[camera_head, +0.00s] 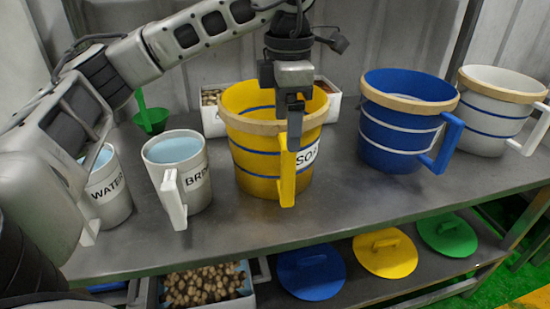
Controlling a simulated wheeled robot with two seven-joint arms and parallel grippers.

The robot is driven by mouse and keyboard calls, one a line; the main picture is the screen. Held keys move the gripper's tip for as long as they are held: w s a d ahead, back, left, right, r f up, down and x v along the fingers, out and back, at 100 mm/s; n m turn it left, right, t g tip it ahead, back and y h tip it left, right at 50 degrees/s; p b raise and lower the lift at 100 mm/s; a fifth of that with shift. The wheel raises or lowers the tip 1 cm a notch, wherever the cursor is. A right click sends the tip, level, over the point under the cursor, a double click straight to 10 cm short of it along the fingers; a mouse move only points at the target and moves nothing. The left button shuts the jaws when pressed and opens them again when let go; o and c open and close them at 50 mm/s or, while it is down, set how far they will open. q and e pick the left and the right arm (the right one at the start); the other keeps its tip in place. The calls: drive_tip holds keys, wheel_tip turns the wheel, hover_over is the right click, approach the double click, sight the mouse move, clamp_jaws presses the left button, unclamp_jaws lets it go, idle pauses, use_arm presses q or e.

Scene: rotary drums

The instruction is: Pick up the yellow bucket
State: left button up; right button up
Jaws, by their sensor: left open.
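The yellow bucket (256,163) stands upright on the grey metal shelf, with blue bands, a wooden-coloured rim and a partly covered white label. Its yellow handle (288,172) faces the front. My left gripper (294,137) points down over the bucket's front rim, at the top of the handle. It is open, and its fingers overlap the handle top in the picture; I cannot tell whether they touch it. My left arm comes in from the upper left. My right gripper is not in view.
A blue bucket (398,137) and a white bucket (484,125) stand to the right. A white jug (196,187) and a jug marked WATER (108,190) stand left. White bins and a green scoop (151,120) are behind. Coloured lids, including a yellow one (385,262), lie below.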

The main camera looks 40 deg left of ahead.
sight(276, 146)
use_arm(q)
wheel_tip(276, 146, down, 6)
drive_tip(key=shift+r, duration=0.1)
idle(0.4)
drive_tip(key=c, duration=1.5)
drive_tip(key=shift+w+r, duration=0.1)
drive_tip(key=shift+r, duration=0.1)
clamp_jaws()
drive_tip(key=shift+r, duration=0.1)
